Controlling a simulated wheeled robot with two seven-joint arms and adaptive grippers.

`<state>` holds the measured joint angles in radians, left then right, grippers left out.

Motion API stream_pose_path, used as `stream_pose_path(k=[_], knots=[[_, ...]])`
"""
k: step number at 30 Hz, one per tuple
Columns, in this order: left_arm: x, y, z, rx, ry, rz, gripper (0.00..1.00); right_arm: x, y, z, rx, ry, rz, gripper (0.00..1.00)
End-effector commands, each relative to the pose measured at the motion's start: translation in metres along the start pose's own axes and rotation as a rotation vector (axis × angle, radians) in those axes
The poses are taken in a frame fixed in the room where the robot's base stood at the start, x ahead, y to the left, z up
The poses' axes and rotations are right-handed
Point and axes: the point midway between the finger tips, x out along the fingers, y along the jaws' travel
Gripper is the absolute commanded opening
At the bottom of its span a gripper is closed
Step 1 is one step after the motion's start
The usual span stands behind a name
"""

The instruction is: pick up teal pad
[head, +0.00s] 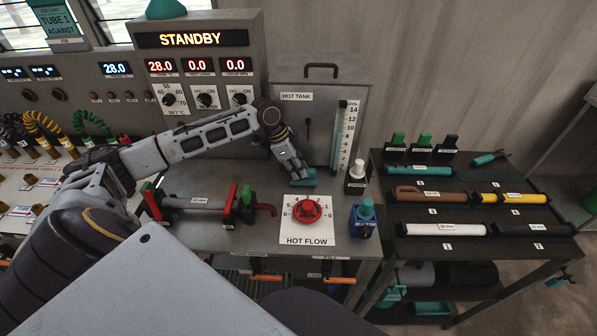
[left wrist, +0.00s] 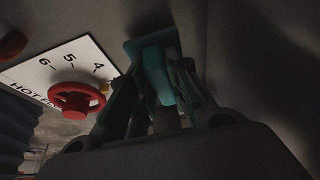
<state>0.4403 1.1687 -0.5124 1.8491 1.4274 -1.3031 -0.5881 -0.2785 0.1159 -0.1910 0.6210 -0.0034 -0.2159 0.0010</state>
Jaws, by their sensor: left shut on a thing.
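The teal pad (left wrist: 155,72) is between the fingers of my left gripper (left wrist: 160,95) in the left wrist view. In the head view the teal pad (head: 304,177) shows as a small teal piece at the tips of my left gripper (head: 294,172), in front of the hot tank panel. The gripper is shut on it, and the fingers cover part of it. I cannot tell whether the pad touches the bench top. My right gripper is not in view.
The red hot flow valve (head: 307,211) stands just in front of the gripper. A blue box with a teal knob (head: 364,220) is to the right, and a clamped grey tube (head: 198,204) to the left. A dark rack (head: 395,240) with coloured tubes stands further right.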

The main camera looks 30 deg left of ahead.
Motion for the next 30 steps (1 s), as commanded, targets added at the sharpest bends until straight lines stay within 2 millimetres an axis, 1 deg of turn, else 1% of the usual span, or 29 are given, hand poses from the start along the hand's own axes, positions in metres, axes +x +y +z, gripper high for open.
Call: stream_pose_path(k=[4,9,16,24,30], knots=[[-0.017,-0.001,-0.007,0.002,0.002,-0.003,0.0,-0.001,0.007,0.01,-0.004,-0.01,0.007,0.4],[-0.034,-0.001,-0.015,0.002,0.002,-0.004,0.0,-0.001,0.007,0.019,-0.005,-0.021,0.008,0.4],[-0.055,-0.001,-0.023,0.001,0.001,-0.003,0.0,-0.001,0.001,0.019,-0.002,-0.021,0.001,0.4],[-0.053,0.018,-0.021,0.001,-0.001,-0.001,0.0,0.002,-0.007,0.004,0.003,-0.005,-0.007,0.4],[-0.053,0.038,-0.021,0.002,-0.002,-0.001,0.0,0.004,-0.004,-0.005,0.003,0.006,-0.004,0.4]])
